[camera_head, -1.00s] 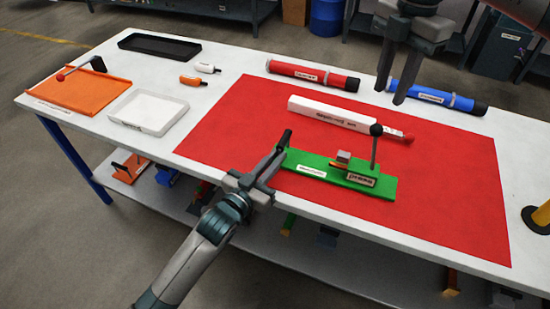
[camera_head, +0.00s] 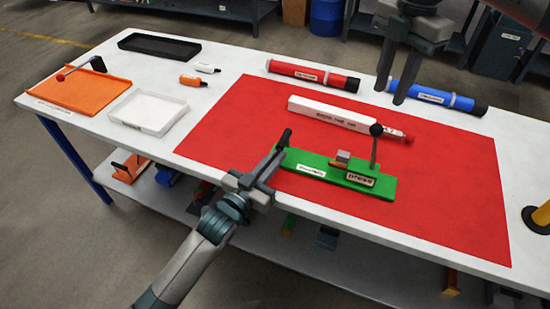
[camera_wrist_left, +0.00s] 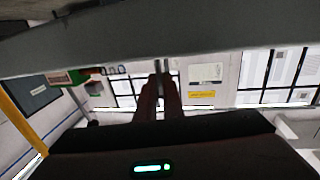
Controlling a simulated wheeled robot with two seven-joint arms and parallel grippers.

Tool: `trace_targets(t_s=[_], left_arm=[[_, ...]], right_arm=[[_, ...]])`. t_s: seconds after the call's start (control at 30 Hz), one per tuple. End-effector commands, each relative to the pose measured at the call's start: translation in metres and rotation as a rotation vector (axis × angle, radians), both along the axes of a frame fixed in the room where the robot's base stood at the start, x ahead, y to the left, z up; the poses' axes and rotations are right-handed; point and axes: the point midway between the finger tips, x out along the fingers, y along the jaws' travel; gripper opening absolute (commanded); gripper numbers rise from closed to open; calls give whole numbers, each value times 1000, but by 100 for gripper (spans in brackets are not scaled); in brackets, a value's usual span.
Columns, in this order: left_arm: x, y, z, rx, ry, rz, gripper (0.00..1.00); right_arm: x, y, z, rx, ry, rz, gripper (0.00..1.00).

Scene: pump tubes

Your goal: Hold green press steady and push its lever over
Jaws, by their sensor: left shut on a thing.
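The green press (camera_head: 318,168) lies on the red mat (camera_head: 430,222) near its front edge. Its lever (camera_head: 375,145), a thin post with a dark round knob, stands nearly upright near the right end, beside a small grey block. My left gripper (camera_head: 272,168) is shut on the press's left end; its fingers hide that end. In the left wrist view the fingers (camera_wrist_left: 163,95) are close together, and the gripped part is unclear. My right gripper (camera_head: 391,93) is open and empty, pointing down above the back of the mat, behind and above the lever knob.
A white box with a red end (camera_head: 330,114) lies just behind the press. A red tube (camera_head: 312,75) and a blue tube (camera_head: 432,95) lie at the back. An orange tray (camera_head: 92,92), white tray (camera_head: 148,111) and black tray (camera_head: 160,45) stand left. The mat's front right is clear.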

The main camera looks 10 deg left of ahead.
Motion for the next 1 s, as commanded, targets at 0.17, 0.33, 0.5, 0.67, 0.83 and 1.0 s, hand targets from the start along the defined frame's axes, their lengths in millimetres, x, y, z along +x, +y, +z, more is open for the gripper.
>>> trace_targets(t_s=[0.17,0.33,0.5,0.67,0.83,1.0], left_arm=[[0,0,3,-3,-5,0,0],[0,0,3,-3,-5,0,0],[0,0,3,-3,-5,-1,0],[0,0,3,-3,-5,0,0],[0,0,3,-3,-5,0,0],[0,0,3,-3,-5,-1,0]], right_arm=[[0,0,0,0,0,0,31],[0,0,0,0,0,0,31],[0,0,0,0,0,0,14],[0,0,0,2,0,-2,0],[-1,1,-3,48,3,-53,0],[-3,3,-8,174,17,-204,0]])
